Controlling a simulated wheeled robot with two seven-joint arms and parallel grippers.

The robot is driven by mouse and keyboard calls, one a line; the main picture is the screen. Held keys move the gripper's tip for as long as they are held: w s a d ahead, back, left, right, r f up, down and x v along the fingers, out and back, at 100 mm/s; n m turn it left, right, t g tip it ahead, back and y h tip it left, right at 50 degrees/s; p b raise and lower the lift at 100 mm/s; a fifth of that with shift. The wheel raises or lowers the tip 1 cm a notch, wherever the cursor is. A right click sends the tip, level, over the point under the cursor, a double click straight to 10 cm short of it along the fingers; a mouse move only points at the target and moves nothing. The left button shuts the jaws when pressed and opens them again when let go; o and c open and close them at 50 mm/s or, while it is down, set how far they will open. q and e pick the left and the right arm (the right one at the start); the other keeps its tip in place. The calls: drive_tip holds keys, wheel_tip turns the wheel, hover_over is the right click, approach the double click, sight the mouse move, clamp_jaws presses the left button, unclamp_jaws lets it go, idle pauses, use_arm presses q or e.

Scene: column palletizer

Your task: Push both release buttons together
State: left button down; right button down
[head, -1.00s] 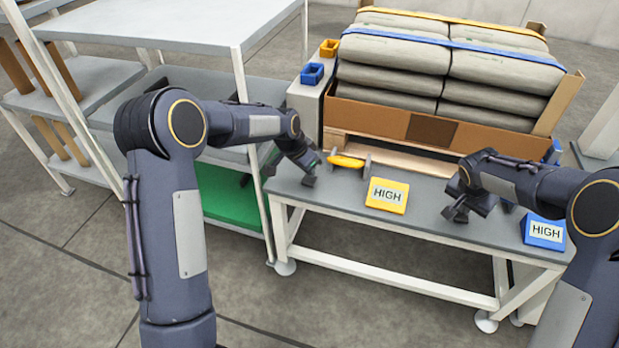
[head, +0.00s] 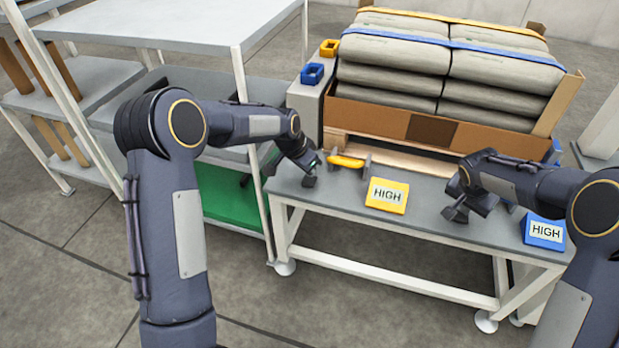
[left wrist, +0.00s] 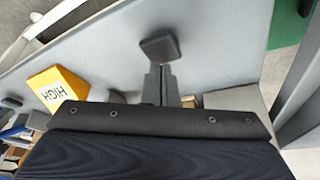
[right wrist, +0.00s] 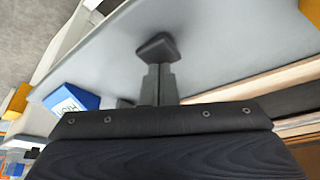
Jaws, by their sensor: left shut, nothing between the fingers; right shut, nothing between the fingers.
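My left gripper (head: 309,181) is shut and empty, low over the grey table at its left end, left of a yellow bar (head: 346,161) between grey posts. My right gripper (head: 456,213) is shut and empty, low over the right part of the table. In the left wrist view a dark square pad (left wrist: 158,49) shows at the fingertips; a similar pad (right wrist: 156,47) shows in the right wrist view. I cannot tell whether these pads are fingertips or buttons. No release button is clearly recognisable. A yellow HIGH sign (head: 387,195) and a blue HIGH sign (head: 545,232) stand on the table.
The grey table (head: 440,230) has clear room between the yellow sign and my right gripper. Behind it, stacked grey sacks (head: 393,53) sit in a cardboard tray (head: 370,116) on a pallet. Shelving (head: 238,60) stands at left. A blue block (head: 312,73) sits on a grey box.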

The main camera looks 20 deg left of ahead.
sight(308, 180)
use_arm(q)
drive_tip(key=shift+f, duration=0.7)
idle(0.6)
drive_tip(key=shift+r, duration=0.3)
